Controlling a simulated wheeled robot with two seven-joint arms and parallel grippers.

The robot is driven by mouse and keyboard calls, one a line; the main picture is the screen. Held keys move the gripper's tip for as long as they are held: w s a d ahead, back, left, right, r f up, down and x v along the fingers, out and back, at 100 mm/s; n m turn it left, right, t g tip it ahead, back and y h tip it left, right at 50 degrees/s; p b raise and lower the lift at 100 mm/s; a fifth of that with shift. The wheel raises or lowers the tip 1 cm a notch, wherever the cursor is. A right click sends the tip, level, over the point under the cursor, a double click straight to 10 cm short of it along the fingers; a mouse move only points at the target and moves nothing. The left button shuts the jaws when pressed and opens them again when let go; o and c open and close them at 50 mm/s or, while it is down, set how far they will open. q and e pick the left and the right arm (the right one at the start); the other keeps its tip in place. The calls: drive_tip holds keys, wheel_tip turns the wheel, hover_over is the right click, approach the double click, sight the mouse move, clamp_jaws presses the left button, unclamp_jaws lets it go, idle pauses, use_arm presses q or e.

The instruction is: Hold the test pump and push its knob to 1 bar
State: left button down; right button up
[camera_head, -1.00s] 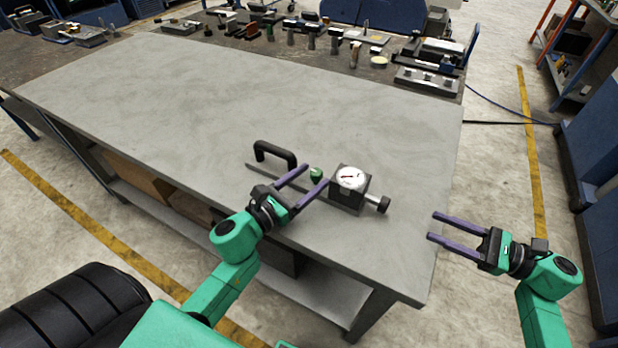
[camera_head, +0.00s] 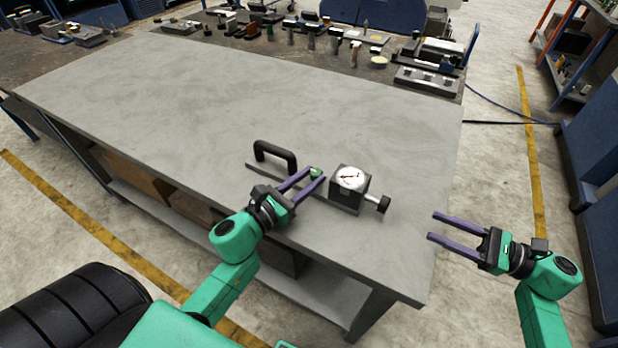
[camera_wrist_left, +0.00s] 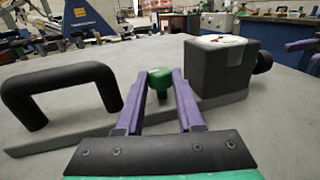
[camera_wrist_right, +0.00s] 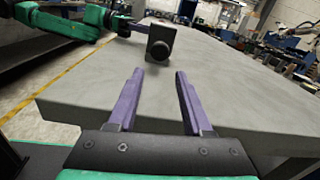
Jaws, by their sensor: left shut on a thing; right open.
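The test pump lies on the table as a flat bar with a black arched handle (camera_head: 275,155), a green cap on a post (camera_wrist_left: 160,78) and a dark block (camera_head: 346,196). A white round gauge (camera_head: 350,178) sits on the block; its reading is too small to tell. A black knob (camera_head: 384,204) sticks out from the block's right end and also shows in the right wrist view (camera_wrist_right: 161,40). My left gripper (camera_head: 317,175) is shut on the green-capped post, between handle and block.
The grey table top (camera_head: 190,110) is clear behind and left of the pump. A dark bench (camera_head: 405,62) with several tools and small parts stands at the back. The table's front and right edges are close to the pump.

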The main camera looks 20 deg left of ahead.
idle(0.8)
clamp_jaws()
drive_tip(key=d+r+m+h, duration=0.1)
drive_tip(key=d+r+h, duration=0.2)
drive_tip(key=r+h, duration=0.3)
drive_tip(key=shift+s+d+r+g, duration=0.2)
drive_tip(key=shift+d+g, duration=0.1)
drive_tip(key=shift+d, duration=0.1)
